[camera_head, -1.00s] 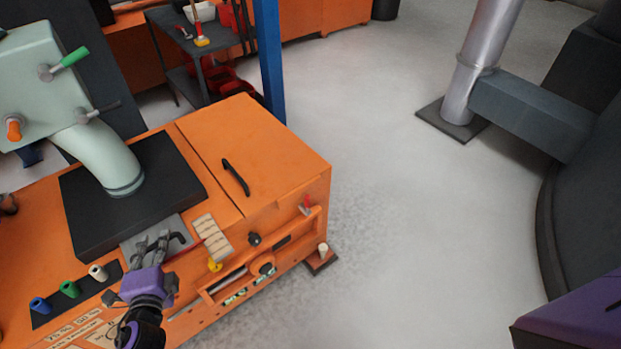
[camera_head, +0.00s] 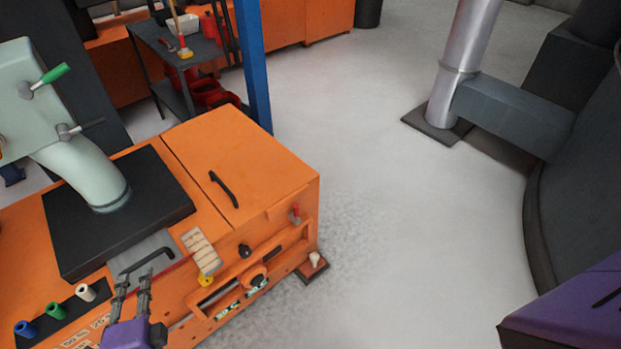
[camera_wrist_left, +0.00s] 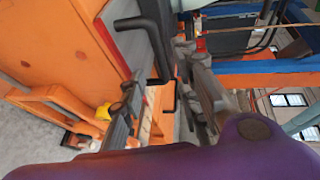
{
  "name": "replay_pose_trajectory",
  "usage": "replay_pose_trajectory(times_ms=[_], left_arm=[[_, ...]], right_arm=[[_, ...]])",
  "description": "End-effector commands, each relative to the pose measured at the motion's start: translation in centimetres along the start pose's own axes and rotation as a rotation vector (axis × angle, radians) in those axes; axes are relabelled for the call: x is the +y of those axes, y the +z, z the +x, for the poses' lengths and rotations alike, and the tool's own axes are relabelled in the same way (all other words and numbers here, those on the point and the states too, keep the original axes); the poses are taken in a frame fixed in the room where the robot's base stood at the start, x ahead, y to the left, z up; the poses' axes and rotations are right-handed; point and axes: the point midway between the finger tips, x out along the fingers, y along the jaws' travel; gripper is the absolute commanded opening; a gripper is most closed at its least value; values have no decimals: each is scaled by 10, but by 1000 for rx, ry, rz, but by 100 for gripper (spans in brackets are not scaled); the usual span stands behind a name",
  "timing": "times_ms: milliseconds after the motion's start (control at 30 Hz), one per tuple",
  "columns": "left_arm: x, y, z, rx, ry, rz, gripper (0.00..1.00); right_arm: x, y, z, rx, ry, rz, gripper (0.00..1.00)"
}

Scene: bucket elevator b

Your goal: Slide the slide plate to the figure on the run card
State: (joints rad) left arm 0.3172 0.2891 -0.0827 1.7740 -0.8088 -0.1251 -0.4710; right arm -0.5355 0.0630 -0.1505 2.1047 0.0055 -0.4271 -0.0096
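The slide plate (camera_head: 158,242) is a flat grey plate that sticks out from under the black block on the orange machine. Its black bar handle (camera_head: 145,262) stands at its near end, and also shows in the left wrist view (camera_wrist_left: 163,55). My left gripper (camera_head: 134,281) is open, with its two fingers apart just on the near side of the handle. In the left wrist view the handle lies between and beyond the fingers (camera_wrist_left: 160,75); I cannot tell whether they touch it. A pale marked strip (camera_head: 200,247) lies beside the plate. My right gripper is out of view.
Blue, green and white knobs (camera_head: 54,309) stand on a black strip at the left. Pale labels (camera_head: 100,321) lie near my gripper, too small to read surely. The black block (camera_head: 115,235) carries a pale spout (camera_head: 90,175). Open floor lies to the right.

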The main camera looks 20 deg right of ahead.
Motion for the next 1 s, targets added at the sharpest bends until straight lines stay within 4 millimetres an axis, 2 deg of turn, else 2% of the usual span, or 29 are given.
replay_pose_trajectory(times_ms=[100, 300, 867, 1000], left_arm=[[0, 0, -22, 0, 1, 0, 30], [0, 0, -40, 0, 0, -1, 30], [0, 0, -42, 0, -1, -1, 30], [2, 4, -42, -18, 10, -83, 30]], right_arm=[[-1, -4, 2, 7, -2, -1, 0], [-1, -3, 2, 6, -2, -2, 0], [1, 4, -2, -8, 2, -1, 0], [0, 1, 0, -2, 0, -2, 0]])
